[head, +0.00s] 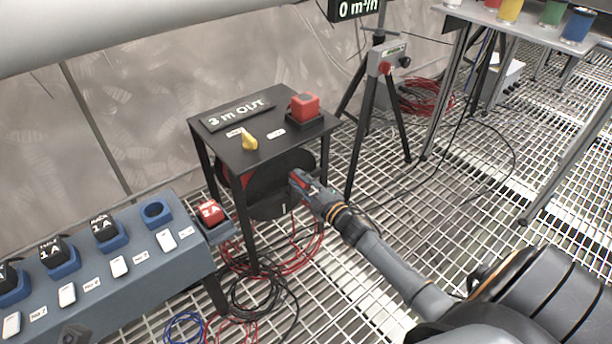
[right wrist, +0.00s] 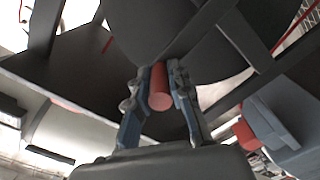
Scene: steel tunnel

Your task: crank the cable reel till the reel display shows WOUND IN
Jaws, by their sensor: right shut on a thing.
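The cable reel (head: 268,190) is a dark disc under a black table (head: 225,140). The reel display (head: 238,114) on the tabletop reads "3 m OUT". My right gripper (head: 298,180) reaches in from the right at the reel's face. In the right wrist view my right gripper (right wrist: 160,95) is shut on a red cylindrical crank handle (right wrist: 160,90), with the dark reel disc (right wrist: 165,30) behind it. The handle is mostly hidden by the gripper in the head view. My left gripper is not in view.
On the tabletop are a yellow knob (head: 249,140) and a red block (head: 304,107). A blue-grey bench (head: 150,265) with several black blocks stands at the left. A tripod (head: 385,90) stands behind right. Red and black cables lie on the grating floor.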

